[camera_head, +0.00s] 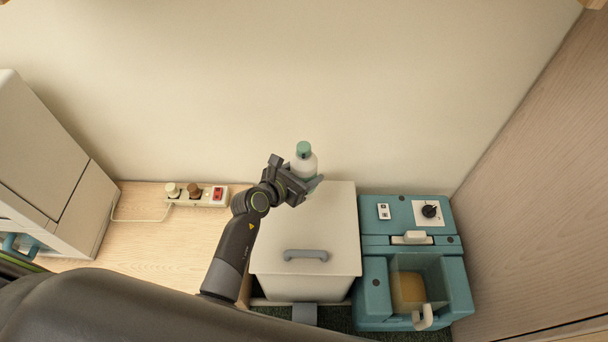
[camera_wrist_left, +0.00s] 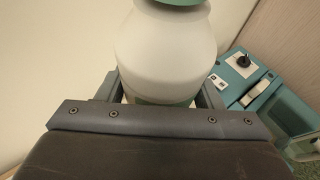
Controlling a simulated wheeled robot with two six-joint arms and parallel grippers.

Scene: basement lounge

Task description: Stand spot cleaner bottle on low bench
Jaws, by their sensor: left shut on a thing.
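The spot cleaner bottle (camera_head: 304,162) is white with a green cap and a green band low on its body. My left gripper (camera_head: 305,186) is shut on its lower part, and the bottle looks upright. In the head view they show over the back left of a pale lidded box. I cannot tell whether the bottle's base touches anything. In the left wrist view the bottle (camera_wrist_left: 165,50) stands between the fingers, its base hidden by the gripper. A light wood surface, seemingly the low bench (camera_head: 140,240), lies left of the box. My right gripper is not in view.
The pale box (camera_head: 332,225) has a grey handle. A teal cleaning machine (camera_head: 375,290) stands right of it. A power strip (camera_head: 205,196) with plugs and a cord lies at the wall. A white cabinet-like unit (camera_head: 50,150) stands at the left. Some bench surface is clear.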

